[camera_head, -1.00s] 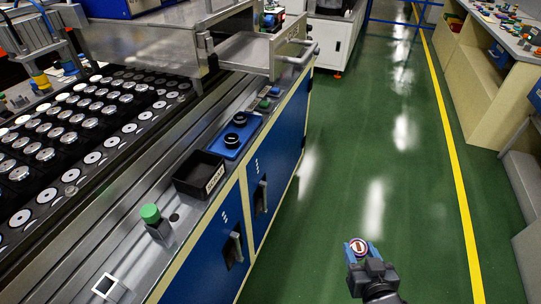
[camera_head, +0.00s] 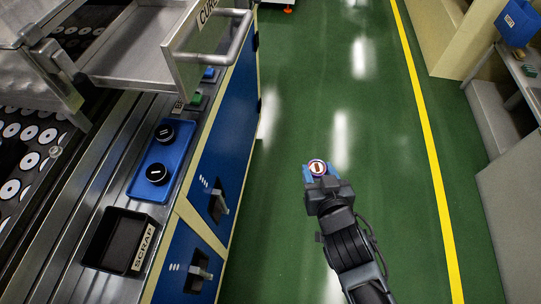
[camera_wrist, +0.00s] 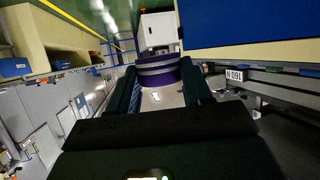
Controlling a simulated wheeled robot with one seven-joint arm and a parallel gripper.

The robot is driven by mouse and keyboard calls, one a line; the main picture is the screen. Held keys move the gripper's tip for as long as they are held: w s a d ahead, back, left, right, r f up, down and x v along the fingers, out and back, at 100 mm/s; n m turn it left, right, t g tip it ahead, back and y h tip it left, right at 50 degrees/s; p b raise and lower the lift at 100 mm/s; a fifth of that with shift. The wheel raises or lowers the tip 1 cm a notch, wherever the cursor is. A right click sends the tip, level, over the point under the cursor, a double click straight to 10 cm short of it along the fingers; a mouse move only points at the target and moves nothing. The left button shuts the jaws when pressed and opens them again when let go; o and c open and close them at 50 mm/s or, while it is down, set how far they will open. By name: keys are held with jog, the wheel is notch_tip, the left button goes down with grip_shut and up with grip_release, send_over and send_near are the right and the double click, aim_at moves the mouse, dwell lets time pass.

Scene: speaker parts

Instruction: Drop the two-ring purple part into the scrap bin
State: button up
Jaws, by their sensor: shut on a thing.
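My gripper (camera_head: 314,172) is shut on a round purple part (camera_head: 318,167), held out over the green floor to the right of the bench. In the wrist view the purple part (camera_wrist: 157,70) sits between the two fingers, with pale bands around its purple side. The scrap bin (camera_head: 122,240) is a black open box with a SCRAP label, on the bench at lower left. It stands well to the left of my gripper, and its visible inside looks empty.
A blue tray (camera_head: 165,155) with two black round parts lies just behind the bin. A metal drawer unit labelled CURE (camera_head: 205,40) juts out above the bench. Blue cabinet doors (camera_head: 222,165) front the bench. The floor (camera_head: 290,240) is open.

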jog(key=s+a+r+n+y+p, duration=0.1)
jog(key=s+a+r, duration=0.15)
jog(key=a, duration=0.45)
jog(key=s+a+r+n+y, duration=0.1)
jog(key=a+r, duration=0.2)
jog(key=a, duration=0.4)
jog(key=s+a+r+n+g+y+p, duration=0.1)
jog(key=s+a+r+n+y, duration=0.1)
jog(key=s+a+r, duration=0.6)
jog(key=s+a+r+n+g+y+p, duration=0.15)
jog(key=s+a+r, duration=0.25)
jog(key=s+a, duration=0.65)
jog(key=shift+y, duration=0.35)
jog(key=shift+w+a+f+b, duration=0.25)
jog(key=shift+f+b, duration=0.45)
jog(key=shift+f, duration=0.35)
jog(key=shift+w+a+f+b, duration=0.2)
jog(key=shift+a+f+b, duration=0.2)
jog(key=shift+f+b, duration=0.5)
jog(key=shift+w+a+f+b, duration=0.25)
jog(key=shift+f+b, duration=0.25)
jog(key=shift+f, duration=0.7)
jog(key=o, duration=1.3)
jog(key=shift+b+v, duration=0.55)
jog(key=shift+v, duration=3.4)
